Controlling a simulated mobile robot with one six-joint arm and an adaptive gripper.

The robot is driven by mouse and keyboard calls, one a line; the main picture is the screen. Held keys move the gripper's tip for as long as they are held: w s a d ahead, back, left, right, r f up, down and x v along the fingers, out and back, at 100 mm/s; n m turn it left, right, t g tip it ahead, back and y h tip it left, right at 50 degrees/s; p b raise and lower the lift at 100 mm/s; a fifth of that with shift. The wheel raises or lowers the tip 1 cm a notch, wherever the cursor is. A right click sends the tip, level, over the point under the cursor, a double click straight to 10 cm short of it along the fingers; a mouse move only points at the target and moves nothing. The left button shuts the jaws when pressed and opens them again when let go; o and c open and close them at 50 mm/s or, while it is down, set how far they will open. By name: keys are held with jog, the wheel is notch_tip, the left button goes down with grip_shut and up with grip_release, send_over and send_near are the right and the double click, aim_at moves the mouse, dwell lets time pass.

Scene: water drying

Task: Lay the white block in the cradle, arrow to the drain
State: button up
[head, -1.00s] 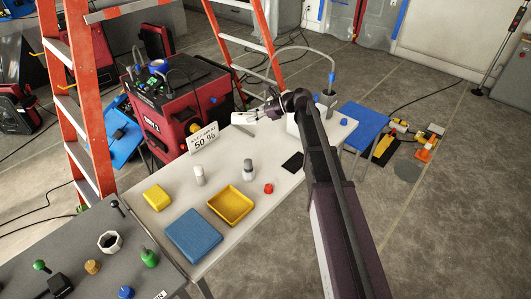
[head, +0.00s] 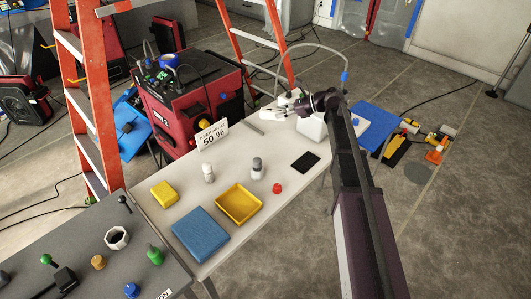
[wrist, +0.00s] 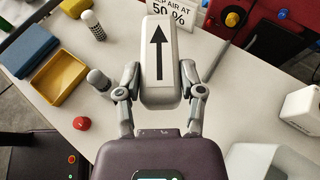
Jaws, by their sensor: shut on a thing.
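My gripper (wrist: 160,78) is shut on the white block (wrist: 158,40), with one finger on each side. The block's upper face carries a black arrow, which points up in the wrist view, away from my palm. In the head view the block and my gripper (head: 284,109) are small, over the far end of the white table (head: 180,228). A white box (head: 312,127) stands just right of my gripper there. I cannot tell which is the cradle; no drain is clear.
A sign (head: 212,135) and a thin grey rod (head: 254,129) are near my gripper. A yellow tray (head: 238,204), blue cloth (head: 200,233), yellow sponge (head: 164,193), two small bottles, a red cap (head: 277,188) and a black pad (head: 305,162) occupy the nearer table.

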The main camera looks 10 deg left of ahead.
jog(key=shift+s+d+f+t+b, duration=0.1)
jog(key=shift+s+f+t+b, duration=0.15)
jog(key=shift+f+t+b, duration=0.15)
jog(key=s+d+f+m+t+b, duration=0.2)
jog(key=f+b, duration=0.1)
jog(key=s+d+f+m+t+h+b, duration=0.1)
jog(key=s+d+f+m+t+b, duration=0.1)
jog(key=f+b, duration=0.2)
jog(key=s+d+f+m+t+h+b, duration=0.1)
jog(key=s+d+f+m+t+b, duration=0.1)
jog(key=s+f+b, duration=0.1)
jog(key=shift+d+f+m+b, duration=0.4)
jog(key=shift+f+b, duration=0.1)
jog(key=shift+f, duration=0.1)
jog(key=shift+s+d+f+t+h+b, duration=0.15)
jog(key=shift+d+f+t+h+b, duration=0.15)
jog(key=shift+t, duration=0.3)
jog(key=shift+r, duration=0.1)
jog(key=b, duration=0.1)
send_over(289, 141)
jog(key=shift+a+f, duration=0.1)
jog(key=shift+f, duration=0.65)
jog(key=shift+f+b, duration=0.15)
jog(key=shift+b, duration=0.15)
jog(key=shift+f+b, duration=1.65)
